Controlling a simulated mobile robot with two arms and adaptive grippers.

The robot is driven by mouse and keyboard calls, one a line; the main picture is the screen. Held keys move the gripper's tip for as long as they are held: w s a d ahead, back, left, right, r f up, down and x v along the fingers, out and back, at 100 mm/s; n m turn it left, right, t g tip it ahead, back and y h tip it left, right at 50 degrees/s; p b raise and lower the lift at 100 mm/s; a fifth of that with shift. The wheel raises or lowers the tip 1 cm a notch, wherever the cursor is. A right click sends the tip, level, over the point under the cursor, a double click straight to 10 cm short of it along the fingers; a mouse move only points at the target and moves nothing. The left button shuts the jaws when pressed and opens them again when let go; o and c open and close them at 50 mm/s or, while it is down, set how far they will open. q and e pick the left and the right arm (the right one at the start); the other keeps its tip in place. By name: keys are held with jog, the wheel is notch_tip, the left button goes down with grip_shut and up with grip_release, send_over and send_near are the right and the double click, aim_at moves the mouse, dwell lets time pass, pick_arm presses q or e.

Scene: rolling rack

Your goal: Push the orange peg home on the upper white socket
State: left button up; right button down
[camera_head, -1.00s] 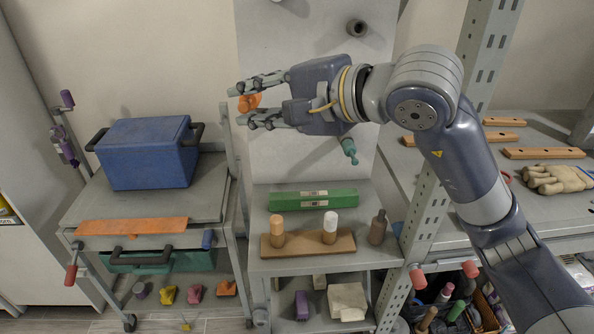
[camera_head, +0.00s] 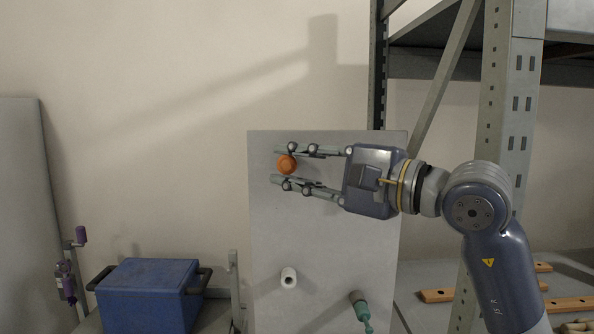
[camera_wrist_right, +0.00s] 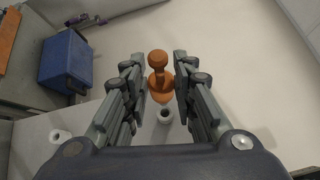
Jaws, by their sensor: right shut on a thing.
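My right gripper (camera_head: 276,167) is shut on the orange peg (camera_head: 287,164), in front of the upper part of the pale board (camera_head: 330,245). In the right wrist view, the peg (camera_wrist_right: 158,75) has a round knob and a wider collar between the fingertips (camera_wrist_right: 160,78). Just beyond its lower end is the upper white socket (camera_wrist_right: 164,114), with its dark hole visible. The peg looks apart from it, though the exact gap is unclear. The gripper and peg hide this socket in the head view. My left gripper is not in view.
A lower white socket (camera_head: 288,277) is on the board, with a green-handled piece (camera_head: 360,308) to its right. A blue box (camera_head: 150,297) stands at lower left. A grey rack post (camera_head: 510,90) rises at right. The wall left of the gripper is free.

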aim_at(296, 164)
jog(key=shift+w+f, duration=0.2)
jog(key=shift+w, duration=1.25)
jog(key=shift+w+f, duration=0.2)
jog(key=shift+w, duration=1.2)
jog(key=shift+b, duration=0.4)
jog(key=shift+w, duration=0.3)
jog(key=shift+w+f, duration=0.1)
jog(key=shift+w, duration=0.25)
jog(key=shift+w, duration=0.1)
jog(key=shift+w+r+p, duration=0.4)
jog(key=shift+w+p, duration=0.3)
jog(key=shift+p, duration=0.05)
dwell(0.6)
jog(key=shift+s+a+f+b, duration=0.1)
jog(key=shift+s+a+b, duration=0.1)
jog(key=shift+s+b, duration=0.3)
dwell(0.4)
jog(key=shift+w+f, duration=0.1)
dwell(0.3)
